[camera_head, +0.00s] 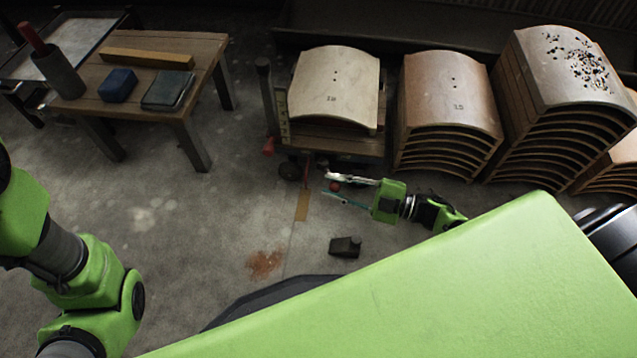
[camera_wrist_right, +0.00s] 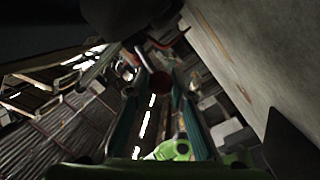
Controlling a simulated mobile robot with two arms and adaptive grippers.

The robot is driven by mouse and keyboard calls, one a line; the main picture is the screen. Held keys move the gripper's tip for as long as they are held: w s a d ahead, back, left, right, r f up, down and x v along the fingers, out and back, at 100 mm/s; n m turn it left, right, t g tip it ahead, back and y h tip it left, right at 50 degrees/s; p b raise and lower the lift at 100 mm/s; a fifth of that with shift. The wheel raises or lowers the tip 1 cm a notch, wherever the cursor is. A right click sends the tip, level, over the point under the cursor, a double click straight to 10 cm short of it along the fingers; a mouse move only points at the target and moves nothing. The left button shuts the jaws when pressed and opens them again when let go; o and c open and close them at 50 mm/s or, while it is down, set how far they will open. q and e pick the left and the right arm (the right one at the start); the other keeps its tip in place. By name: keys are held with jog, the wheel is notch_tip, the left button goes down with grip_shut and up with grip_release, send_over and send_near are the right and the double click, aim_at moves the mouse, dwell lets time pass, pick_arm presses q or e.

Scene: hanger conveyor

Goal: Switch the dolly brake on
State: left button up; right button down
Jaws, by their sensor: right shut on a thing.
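The dolly (camera_head: 348,142) stands on the floor at the middle back, with a curved wooden stack on it. A dark wheel (camera_head: 290,170) shows at its front left corner. My right gripper (camera_head: 334,186) is low in front of the dolly, fingers pointing left. A small red knob (camera_head: 335,187) sits between its fingertips, and the gripper is shut on it. The red knob (camera_wrist_right: 160,82) also shows between the two fingers in the right wrist view. The lever under the knob is not clear. My left arm shows at the left edge, but its gripper is out of view.
More curved wooden stacks (camera_head: 448,95) stand right of the dolly. A wooden table (camera_head: 205,55) with a blue box (camera_head: 118,85) stands at the back left.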

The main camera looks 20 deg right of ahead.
jog(key=shift+d+f, duration=0.1)
jog(key=shift+f, duration=0.15)
jog(key=c, duration=1.8)
grip_release()
jog(key=shift+r, duration=0.1)
jog(key=v, duration=1.2)
jog(key=shift+s, duration=0.1)
